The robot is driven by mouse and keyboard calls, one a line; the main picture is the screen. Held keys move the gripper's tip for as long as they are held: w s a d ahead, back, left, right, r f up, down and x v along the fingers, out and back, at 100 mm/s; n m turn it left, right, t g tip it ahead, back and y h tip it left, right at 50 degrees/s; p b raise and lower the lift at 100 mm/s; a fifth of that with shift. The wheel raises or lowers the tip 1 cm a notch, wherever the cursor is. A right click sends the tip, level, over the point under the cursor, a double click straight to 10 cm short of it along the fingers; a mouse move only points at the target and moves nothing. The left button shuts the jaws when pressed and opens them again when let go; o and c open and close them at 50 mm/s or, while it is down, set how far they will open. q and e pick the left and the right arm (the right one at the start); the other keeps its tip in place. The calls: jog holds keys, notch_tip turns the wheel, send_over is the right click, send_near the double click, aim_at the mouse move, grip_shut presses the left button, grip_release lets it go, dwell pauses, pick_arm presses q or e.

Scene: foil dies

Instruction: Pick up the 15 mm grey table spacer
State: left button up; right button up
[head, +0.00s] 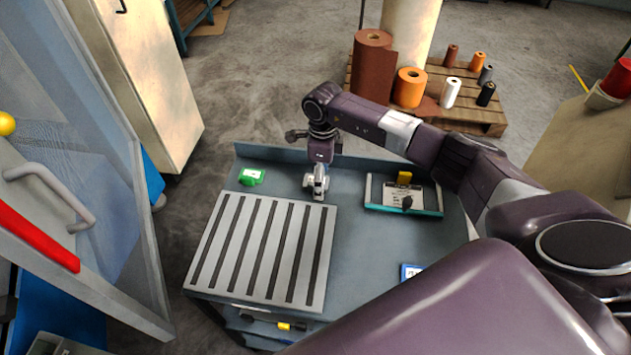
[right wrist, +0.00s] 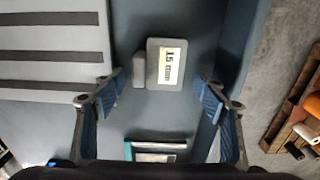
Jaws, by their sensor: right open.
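The grey spacer (right wrist: 152,65) lies on the blue-grey table top in the right wrist view, with a pale label reading 15 and small print. A narrower grey part shows along its left side. My right gripper (right wrist: 157,95) is open and empty, with one finger to each side of the spacer in the picture and apart from it. In the head view my right gripper (head: 317,186) points down over the table, behind the slotted plate, and mostly hides the spacer. My left gripper is in neither view.
A light slotted plate (head: 262,250) lies close by. A green block (head: 251,177) stands to its upper left. A teal-edged tray (head: 425,212) lies to the right with a yellow and a dark piece. A blue block (head: 410,271) is partly behind my arm. A raised table edge (right wrist: 239,60) runs beside the spacer.

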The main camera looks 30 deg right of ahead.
jog(key=c, duration=1.3)
